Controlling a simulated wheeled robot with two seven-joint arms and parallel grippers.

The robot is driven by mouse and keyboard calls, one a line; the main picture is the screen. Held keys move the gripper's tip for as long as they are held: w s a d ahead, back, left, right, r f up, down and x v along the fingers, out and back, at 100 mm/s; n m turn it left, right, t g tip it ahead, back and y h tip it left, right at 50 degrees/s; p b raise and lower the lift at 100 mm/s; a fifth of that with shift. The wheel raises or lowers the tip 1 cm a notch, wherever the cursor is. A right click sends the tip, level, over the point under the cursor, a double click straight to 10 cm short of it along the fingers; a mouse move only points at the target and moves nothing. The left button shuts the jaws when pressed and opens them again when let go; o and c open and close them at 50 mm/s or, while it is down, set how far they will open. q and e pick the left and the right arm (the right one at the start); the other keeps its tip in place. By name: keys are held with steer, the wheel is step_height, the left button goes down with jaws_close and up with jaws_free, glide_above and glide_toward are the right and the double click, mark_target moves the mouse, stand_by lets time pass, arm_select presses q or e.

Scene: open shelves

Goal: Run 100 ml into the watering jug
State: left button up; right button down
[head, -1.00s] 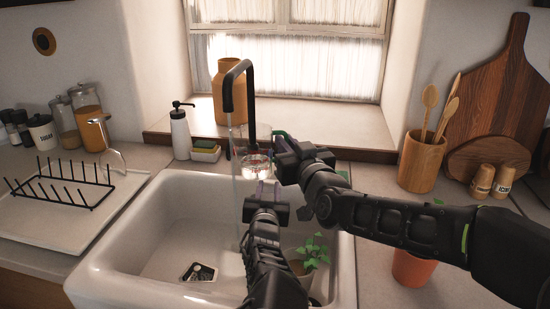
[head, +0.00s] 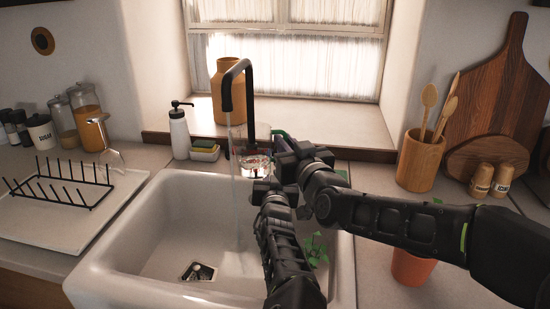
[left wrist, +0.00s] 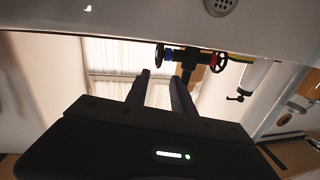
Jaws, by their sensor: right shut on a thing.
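The clear jug (head: 257,172) is partly hidden behind my grippers, below and right of the black tap (head: 231,92). Red marks show at or through it; its water level is unclear. Water (head: 237,205) runs from the spout down the jug's left side into the sink; I cannot tell whether any enters the jug. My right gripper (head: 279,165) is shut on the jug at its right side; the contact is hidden. My left gripper (head: 266,183) is just in front. In the left wrist view its fingers (left wrist: 160,88) are apart and empty, below the tap's blue (left wrist: 167,53) and red (left wrist: 217,62) wheels.
The white sink (head: 110,257) has a drain (head: 198,271) in its floor. A green plant (head: 315,250) is partly behind my left arm. A soap bottle (head: 179,135) and sponge holder (head: 205,153) stand behind the sink. A drying rack (head: 60,185) is at left.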

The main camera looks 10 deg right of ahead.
arm_select(q)
steer(key=w, duration=0.6)
steer(key=shift+w+d+r, duration=0.1)
steer(key=shift+w+d, duration=0.2)
steer(key=shift+w, duration=0.1)
steer(key=shift+w+d, duration=0.35)
steer(key=shift+w, duration=0.35)
jaws_close()
